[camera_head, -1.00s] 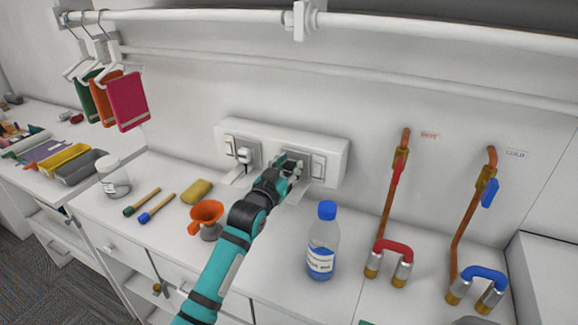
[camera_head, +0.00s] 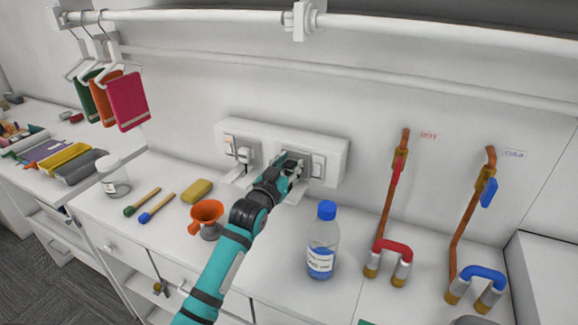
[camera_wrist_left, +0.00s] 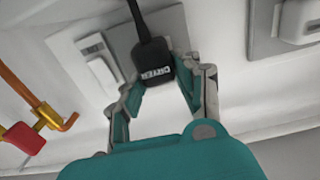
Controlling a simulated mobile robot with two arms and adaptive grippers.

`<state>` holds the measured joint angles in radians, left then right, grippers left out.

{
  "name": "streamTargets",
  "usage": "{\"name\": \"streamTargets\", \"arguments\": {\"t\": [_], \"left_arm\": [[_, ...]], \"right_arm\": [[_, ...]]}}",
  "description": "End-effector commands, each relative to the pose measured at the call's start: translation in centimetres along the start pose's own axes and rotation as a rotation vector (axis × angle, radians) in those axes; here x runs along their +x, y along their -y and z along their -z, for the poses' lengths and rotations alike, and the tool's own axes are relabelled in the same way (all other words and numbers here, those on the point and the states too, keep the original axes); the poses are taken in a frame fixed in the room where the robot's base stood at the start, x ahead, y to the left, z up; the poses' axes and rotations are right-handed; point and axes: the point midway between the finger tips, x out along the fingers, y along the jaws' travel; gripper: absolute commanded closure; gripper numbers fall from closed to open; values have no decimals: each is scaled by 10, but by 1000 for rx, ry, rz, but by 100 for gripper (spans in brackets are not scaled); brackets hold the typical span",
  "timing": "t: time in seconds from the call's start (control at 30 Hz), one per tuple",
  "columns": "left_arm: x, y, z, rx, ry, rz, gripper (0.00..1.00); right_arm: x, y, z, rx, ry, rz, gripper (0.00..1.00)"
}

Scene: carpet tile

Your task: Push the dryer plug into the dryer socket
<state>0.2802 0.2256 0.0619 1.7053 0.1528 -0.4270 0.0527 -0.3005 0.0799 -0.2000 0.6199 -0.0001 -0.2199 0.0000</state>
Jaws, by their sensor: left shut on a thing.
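The dryer plug (camera_wrist_left: 155,68) is black with white lettering and a black cord; the lettering appears inverted in the left wrist view. My left gripper (camera_head: 288,168) is shut on it, with the fingers on both sides of its body in the wrist view (camera_wrist_left: 160,80). The plug is in front of the grey dryer socket plate (camera_wrist_left: 117,38), the right-hand plate on the wall box in the head view (camera_head: 303,157). The plug hides the socket holes and its own pins, so I cannot tell how far in it sits. My right gripper is not in view.
A white plug (camera_head: 244,155) sits at the left-hand socket. A blue-capped bottle (camera_head: 323,245), an orange funnel (camera_head: 207,212) and a yellow sponge (camera_head: 197,190) stand near my arm on the counter. Copper pipes (camera_head: 394,195) with red and blue handles are at the right.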

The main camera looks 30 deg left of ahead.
Motion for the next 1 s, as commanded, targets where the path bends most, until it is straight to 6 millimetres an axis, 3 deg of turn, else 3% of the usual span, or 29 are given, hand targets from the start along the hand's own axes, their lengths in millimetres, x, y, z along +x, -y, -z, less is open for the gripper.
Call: {"name": "streamTargets", "arguments": {"t": [0.33, 0.37, 0.57, 0.87, 1.0], "left_arm": [[7, 0, 1, 0, -2, 0, 100], [7, 0, 0, 0, -1, 0, 65], [7, 0, 0, 0, -1, 0, 41], [4, 0, 0, 0, 0, 0, 41], [-11, 0, -1, 0, 1, -1, 41]], "right_arm": [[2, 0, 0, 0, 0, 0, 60], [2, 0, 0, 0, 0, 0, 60], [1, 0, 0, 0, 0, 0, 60], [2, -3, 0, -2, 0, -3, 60], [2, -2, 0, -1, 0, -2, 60]]}}
